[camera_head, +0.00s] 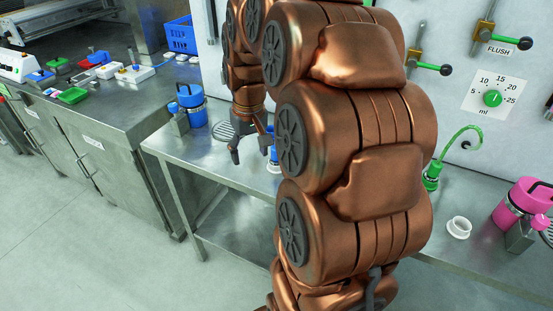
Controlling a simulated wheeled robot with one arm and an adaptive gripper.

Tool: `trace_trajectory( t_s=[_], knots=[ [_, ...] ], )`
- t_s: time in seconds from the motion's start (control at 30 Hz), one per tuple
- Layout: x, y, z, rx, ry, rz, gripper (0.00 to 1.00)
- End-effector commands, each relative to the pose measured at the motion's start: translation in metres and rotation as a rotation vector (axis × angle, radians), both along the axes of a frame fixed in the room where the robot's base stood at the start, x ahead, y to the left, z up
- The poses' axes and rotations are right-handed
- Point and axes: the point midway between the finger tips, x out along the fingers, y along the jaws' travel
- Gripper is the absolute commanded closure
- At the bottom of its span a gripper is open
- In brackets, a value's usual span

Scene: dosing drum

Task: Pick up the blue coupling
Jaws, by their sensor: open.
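A small blue piece with a white base, likely the blue coupling (273,153), stands on the steel table close to my arm. My arm hides most of it, so its shape is unclear. My gripper (250,152) points downward with its dark fingers apart, just left of the blue piece. Nothing shows between the fingers. I cannot tell whether the right finger touches the piece.
A blue canister (191,107) stands left of my gripper by a round drain grille. A green coupling (432,178) with a curled hose, a white ring (458,227) and a pink canister (524,203) are to the right. A wall panel (475,75) rises behind.

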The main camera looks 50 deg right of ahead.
Motion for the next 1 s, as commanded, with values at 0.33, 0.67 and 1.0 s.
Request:
trace_trajectory(
  t_s=[0.33, 0.67, 1.0],
  knots=[
    [0.017, -0.114, -0.013, -0.039, -0.058, -0.147, 0.36],
    [0.02, -0.125, -0.035, -0.043, -0.062, -0.158, 0.36],
    [0.026, -0.124, -0.061, -0.04, -0.057, -0.157, 0.36]
  ],
)
